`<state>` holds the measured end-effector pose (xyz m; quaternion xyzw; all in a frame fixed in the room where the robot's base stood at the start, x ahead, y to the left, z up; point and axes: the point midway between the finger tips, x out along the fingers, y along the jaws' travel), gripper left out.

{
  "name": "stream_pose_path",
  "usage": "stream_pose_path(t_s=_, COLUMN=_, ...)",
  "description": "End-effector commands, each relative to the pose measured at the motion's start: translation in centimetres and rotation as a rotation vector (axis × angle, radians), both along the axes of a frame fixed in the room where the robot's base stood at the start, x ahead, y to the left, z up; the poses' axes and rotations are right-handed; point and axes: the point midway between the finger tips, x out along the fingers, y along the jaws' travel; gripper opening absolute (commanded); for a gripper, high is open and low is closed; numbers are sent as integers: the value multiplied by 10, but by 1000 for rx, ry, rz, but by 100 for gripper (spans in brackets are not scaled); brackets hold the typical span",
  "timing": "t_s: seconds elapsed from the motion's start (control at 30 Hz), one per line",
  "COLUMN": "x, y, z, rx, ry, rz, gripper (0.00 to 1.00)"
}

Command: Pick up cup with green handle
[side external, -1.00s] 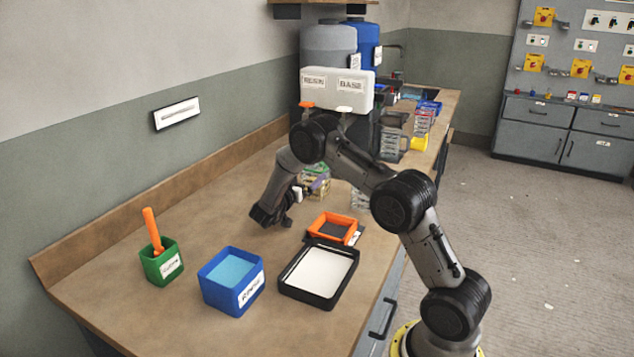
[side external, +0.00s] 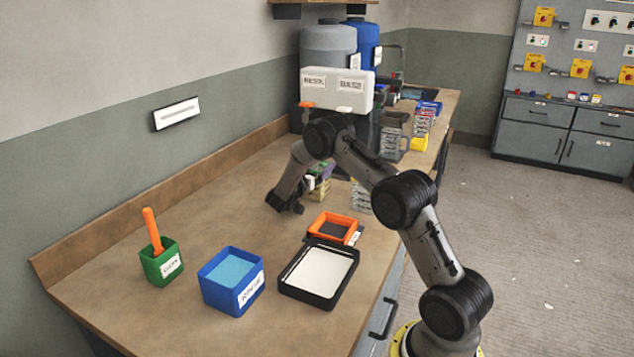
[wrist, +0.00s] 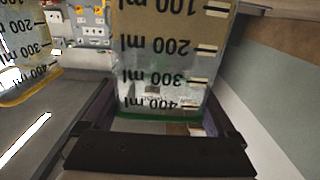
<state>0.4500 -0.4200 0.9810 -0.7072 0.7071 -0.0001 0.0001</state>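In the wrist view a clear measuring cup (wrist: 170,55) with black millilitre marks, seen upside down, stands right in front of my gripper (wrist: 160,112). It has a green edge along its lower side in the picture; its handle is not clearly visible. My gripper's fingers are spread, one on each side of this cup. Whether they touch it is unclear. In the side view my gripper (side external: 285,203) is low over the bench, close to the small cups (side external: 318,187), whose shapes are partly hidden by my arm.
Another cup with a yellow edge (wrist: 25,50) is at the wrist view's left. On the bench are a green holder (side external: 162,265) with an orange tool, a blue container (side external: 230,280), a black tray (side external: 318,275) and an orange tray (side external: 332,228). Large drums stand at the back.

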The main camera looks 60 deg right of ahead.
Motion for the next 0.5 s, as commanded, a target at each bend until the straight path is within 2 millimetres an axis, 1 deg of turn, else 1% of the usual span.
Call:
stream_pose_path(t_s=0.03, x=0, y=0, z=0, rx=0, ry=0, rz=1, gripper=71)
stream_pose_path(t_s=0.07, x=0, y=0, z=0, rx=0, ry=0, rz=1, gripper=66)
stream_pose_path(t_s=0.1, x=0, y=0, z=0, rx=0, ry=0, rz=1, gripper=59)
stream_pose_path(t_s=0.27, x=0, y=0, z=0, rx=0, ry=1, rz=1, gripper=30)
stream_pose_path(t_s=0.4, x=0, y=1, z=0, rx=0, ry=1, rz=1, gripper=5)
stream_pose_path(t_s=0.43, x=0, y=1, z=0, rx=0, ry=1, rz=1, gripper=0)
stream_pose_path(t_s=0.5, x=0, y=0, z=2, rx=-3, ry=-2, rz=1, gripper=0)
